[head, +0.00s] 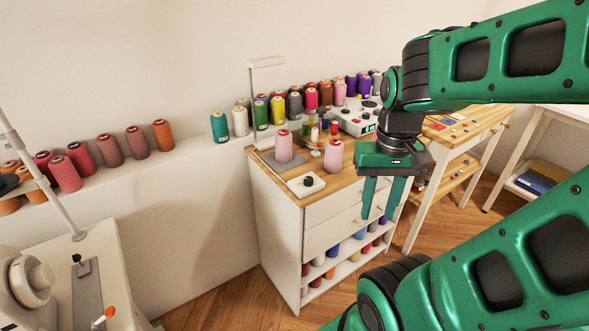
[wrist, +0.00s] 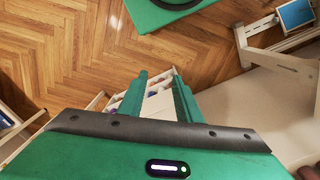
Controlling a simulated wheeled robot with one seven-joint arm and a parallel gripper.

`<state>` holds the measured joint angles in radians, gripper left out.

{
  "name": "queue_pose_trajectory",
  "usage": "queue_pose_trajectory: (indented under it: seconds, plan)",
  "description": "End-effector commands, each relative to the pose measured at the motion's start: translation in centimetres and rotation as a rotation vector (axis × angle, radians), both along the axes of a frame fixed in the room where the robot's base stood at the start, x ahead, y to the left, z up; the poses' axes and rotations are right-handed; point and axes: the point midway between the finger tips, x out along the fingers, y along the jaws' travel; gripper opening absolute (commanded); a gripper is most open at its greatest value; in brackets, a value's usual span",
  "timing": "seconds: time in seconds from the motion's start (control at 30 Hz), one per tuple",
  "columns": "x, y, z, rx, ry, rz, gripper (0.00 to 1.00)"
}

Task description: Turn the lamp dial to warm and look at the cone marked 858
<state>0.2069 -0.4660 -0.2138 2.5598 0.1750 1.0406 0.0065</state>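A white control box (head: 295,186) with a black dial (head: 308,181) sits at the front left of the wooden cabinet top. I cannot read the dial's setting. A lamp (head: 266,62) with a thin post and flat white head stands behind it. One pink cone (head: 284,146) stands under the lamp on a grey pad. Another pink cone (head: 333,156) stands upright to its right. No 858 mark is readable. My gripper (head: 377,217) is open and empty, pointing down in front of the cabinet drawers, right of the dial and cones. The wrist view shows its two parted fingers (wrist: 158,82).
Several thread cones line the wall ledge (head: 190,150) and the back of the cabinet top (head: 265,166). A white device (head: 355,118) stands at the back right. A second wooden table (head: 470,124) is further right. A sewing machine (head: 35,275) is at left. Floor (head: 225,300) before the cabinet is clear.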

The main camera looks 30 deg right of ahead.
Motion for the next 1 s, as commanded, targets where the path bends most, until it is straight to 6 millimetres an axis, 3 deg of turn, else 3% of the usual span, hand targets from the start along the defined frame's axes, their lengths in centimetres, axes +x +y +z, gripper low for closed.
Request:
queue_pose_trajectory:
  seconds: [0.3,0.37,0.43,0.53,0.67,0.83,1.0]
  plan:
    - [0.0,0.0,0.0,0.000,0.000,0.000,0.31]
    - [0.0,0.0,0.0,0.000,0.000,0.000,0.41]
    - [-0.9,0.0,0.6,-0.001,-0.013,0.009,0.42]
    - [0.3,-0.4,1.1,-0.003,-0.015,0.050,0.42]
    - [4.1,-1.3,1.9,-0.008,-0.009,0.174,0.42]
    - [11.4,-2.5,2.6,-0.013,-0.010,0.414,0.42]
    - [18.6,-3.1,2.1,-0.010,-0.010,0.658,0.42]
